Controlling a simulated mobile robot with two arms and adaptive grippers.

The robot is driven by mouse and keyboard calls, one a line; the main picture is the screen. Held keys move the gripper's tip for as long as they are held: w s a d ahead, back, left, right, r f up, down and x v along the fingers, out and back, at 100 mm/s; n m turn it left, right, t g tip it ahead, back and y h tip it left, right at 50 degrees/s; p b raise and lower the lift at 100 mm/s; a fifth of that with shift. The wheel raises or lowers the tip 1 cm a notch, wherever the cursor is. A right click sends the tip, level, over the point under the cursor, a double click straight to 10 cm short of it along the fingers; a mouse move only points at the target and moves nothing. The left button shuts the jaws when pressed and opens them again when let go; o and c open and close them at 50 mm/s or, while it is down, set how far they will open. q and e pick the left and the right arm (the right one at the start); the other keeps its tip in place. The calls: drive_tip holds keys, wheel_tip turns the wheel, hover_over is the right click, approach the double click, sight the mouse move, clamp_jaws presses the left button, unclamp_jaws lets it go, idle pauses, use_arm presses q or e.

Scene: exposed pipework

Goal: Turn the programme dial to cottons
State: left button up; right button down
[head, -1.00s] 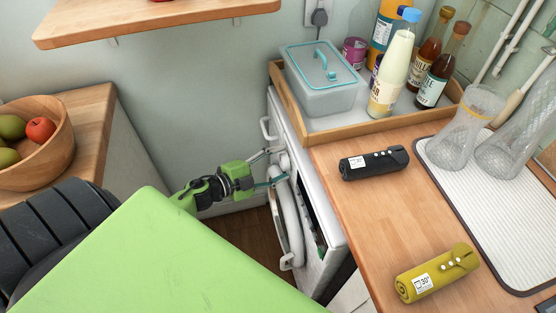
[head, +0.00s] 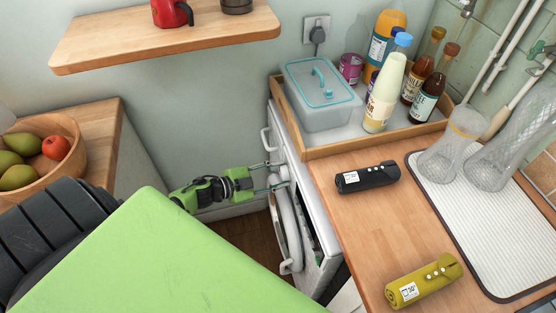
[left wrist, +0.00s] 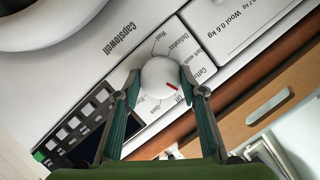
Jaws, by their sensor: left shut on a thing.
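The white programme dial (left wrist: 160,78) sits on the front panel (left wrist: 120,72) of the washing machine (head: 307,215). My left gripper (left wrist: 159,84) is shut on the dial, one finger on each side. The dial's red mark points to the lower right in the wrist view, close to the "Off" label (left wrist: 180,98). My right gripper is not in view.
The machine's round door (head: 286,228) stands open below the gripper. The wooden worktop (head: 375,215) above carries a tray (head: 330,150), a dark rolled item (head: 367,177) and a yellow one (head: 423,281). A wooden shelf (head: 165,38) hangs at upper left.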

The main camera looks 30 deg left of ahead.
use_arm(q)
drive_tip(key=shift+a+r+n+g+p, duration=0.15)
drive_tip(key=shift+n+g+p, duration=0.15)
drive_tip(key=shift+n+p, duration=0.4)
drive_tip(key=shift+n+g+h+p, duration=0.3)
drive_tip(key=shift+n+h, duration=0.2)
drive_tip(key=shift+n, duration=0.1)
drive_tip(key=o, duration=1.1)
drive_tip(key=v, duration=1.1)
drive_tip(key=shift+s+a+r, duration=0.15)
drive_tip(key=shift+s+a, duration=0.1)
drive_tip(key=shift+s, duration=0.05)
drive_tip(key=shift+w, duration=0.1)
